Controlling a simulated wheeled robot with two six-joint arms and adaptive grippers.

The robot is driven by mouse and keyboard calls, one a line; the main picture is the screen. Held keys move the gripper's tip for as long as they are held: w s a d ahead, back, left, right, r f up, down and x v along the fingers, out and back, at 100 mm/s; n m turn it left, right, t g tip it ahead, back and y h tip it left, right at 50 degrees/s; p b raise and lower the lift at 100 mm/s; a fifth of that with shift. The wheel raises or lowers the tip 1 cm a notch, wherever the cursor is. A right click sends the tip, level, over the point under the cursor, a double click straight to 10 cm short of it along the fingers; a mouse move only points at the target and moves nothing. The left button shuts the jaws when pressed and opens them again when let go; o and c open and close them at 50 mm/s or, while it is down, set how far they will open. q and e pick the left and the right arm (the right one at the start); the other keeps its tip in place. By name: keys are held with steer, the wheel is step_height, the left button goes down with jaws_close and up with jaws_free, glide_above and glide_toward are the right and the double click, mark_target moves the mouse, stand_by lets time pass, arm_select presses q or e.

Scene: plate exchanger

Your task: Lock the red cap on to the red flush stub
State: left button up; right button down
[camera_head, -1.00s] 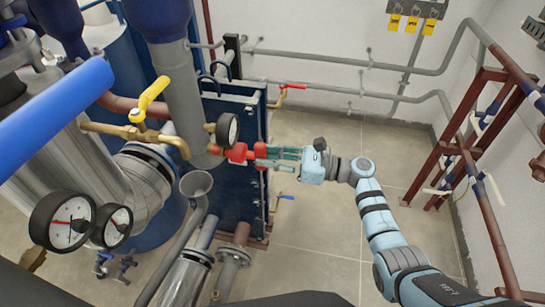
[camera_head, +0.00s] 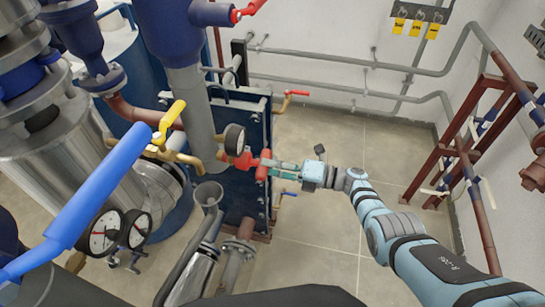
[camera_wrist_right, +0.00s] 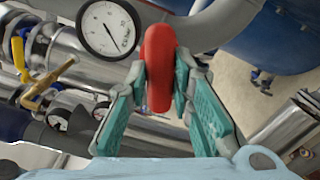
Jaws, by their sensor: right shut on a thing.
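The red flush stub (camera_head: 243,160) projects from the brass fitting beside a pressure gauge, in the middle of the head view. The red cap (camera_head: 264,166) is at the stub's right end; from this angle they look in line and touching or nearly so. I cannot tell whether the cap is locked. My right gripper (camera_head: 275,168) comes in from the right and is shut on the cap. In the right wrist view the red cap (camera_wrist_right: 159,65) stands between the teal fingers of the right gripper (camera_wrist_right: 163,92), and the stub behind it is hidden. My left gripper is not in view.
A pressure gauge (camera_head: 234,140) sits just left of the stub, close to the gripped cap. A grey funnel (camera_head: 208,194) opens below it. The blue plate exchanger (camera_head: 248,195) stands behind. The floor (camera_head: 330,220) to the right is clear up to the red pipe frame (camera_head: 455,180).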

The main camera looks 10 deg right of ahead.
steer(key=m, duration=0.6)
steer(key=shift+w+r, duration=0.1)
steer(key=c, duration=1.5)
jaws_free()
steer(key=shift+a, duration=0.1)
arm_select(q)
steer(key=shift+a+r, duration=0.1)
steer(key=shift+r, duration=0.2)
arm_select(e)
steer(key=shift+o, duration=1.1)
steer(key=shift+a, duration=0.1)
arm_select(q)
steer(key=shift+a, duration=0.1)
arm_select(e)
steer(key=v, duration=1.2)
